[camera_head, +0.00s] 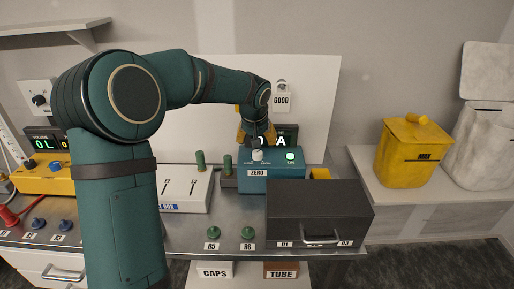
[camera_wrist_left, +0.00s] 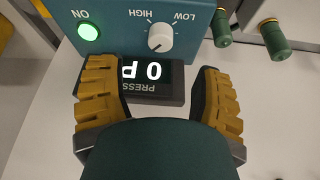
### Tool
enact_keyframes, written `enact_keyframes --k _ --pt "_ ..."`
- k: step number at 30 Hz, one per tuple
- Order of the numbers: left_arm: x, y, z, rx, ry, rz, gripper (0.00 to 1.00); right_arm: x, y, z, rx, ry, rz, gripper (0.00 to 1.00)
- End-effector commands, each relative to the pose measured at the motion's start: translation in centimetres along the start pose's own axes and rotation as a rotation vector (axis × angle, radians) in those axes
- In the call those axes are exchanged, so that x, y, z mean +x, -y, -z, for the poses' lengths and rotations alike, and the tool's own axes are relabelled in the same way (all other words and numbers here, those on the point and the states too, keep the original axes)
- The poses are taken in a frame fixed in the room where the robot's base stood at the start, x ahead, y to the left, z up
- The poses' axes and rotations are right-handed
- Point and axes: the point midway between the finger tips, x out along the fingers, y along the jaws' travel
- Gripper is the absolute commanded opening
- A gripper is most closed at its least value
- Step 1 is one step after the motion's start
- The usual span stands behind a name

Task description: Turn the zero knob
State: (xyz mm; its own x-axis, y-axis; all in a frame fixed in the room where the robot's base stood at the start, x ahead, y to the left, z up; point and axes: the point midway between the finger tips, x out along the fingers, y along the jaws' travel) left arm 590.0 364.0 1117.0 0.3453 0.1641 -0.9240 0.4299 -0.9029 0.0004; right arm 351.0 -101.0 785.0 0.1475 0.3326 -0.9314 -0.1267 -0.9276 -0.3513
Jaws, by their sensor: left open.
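The zero knob (camera_head: 257,155) is a small white dial on top of a teal box (camera_head: 270,183) labelled ZERO. In the left wrist view the knob (camera_wrist_left: 160,37) stands between HIGH and LOW marks, its pointer line visible. My left gripper (camera_head: 257,138) is over the back of the box, close to the knob in the head view. In the left wrist view my left gripper (camera_wrist_left: 157,95) has its yellow-padded fingers apart, with nothing held. The knob lies beyond the fingertips, not between them. My right gripper is not in view.
A green ON light (camera_wrist_left: 88,32) is lit beside the knob. A dark display (camera_wrist_left: 150,85) behind the box shows between the fingers. Green cylinders (camera_wrist_left: 272,38) stand beside the box. A dark drawer box (camera_head: 318,208) is in front, and a yellow bin (camera_head: 408,155) at right.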

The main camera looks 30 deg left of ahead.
Motion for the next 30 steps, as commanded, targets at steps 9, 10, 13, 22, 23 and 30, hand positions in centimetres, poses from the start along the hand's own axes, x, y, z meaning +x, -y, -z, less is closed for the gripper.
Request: enact_keyframes --k 9,10,13,22,23,30 --pt "-3.9 0.0 0.0 0.001 -0.001 0.000 0.66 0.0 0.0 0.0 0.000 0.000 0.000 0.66" --pt "-4.0 0.0 0.0 0.001 -0.001 0.000 0.66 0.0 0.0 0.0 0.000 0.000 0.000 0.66" --pt "-4.2 0.0 0.0 0.001 0.000 0.000 0.66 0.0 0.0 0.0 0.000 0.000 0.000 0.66" --pt "-4.1 0.0 0.0 0.000 0.000 0.000 0.66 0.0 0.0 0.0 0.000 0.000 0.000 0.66" --pt "-4.1 0.0 0.0 0.000 0.000 0.000 0.66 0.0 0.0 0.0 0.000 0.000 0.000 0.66" --pt "-4.1 0.0 0.0 0.000 0.000 0.000 0.66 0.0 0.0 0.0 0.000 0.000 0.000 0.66"
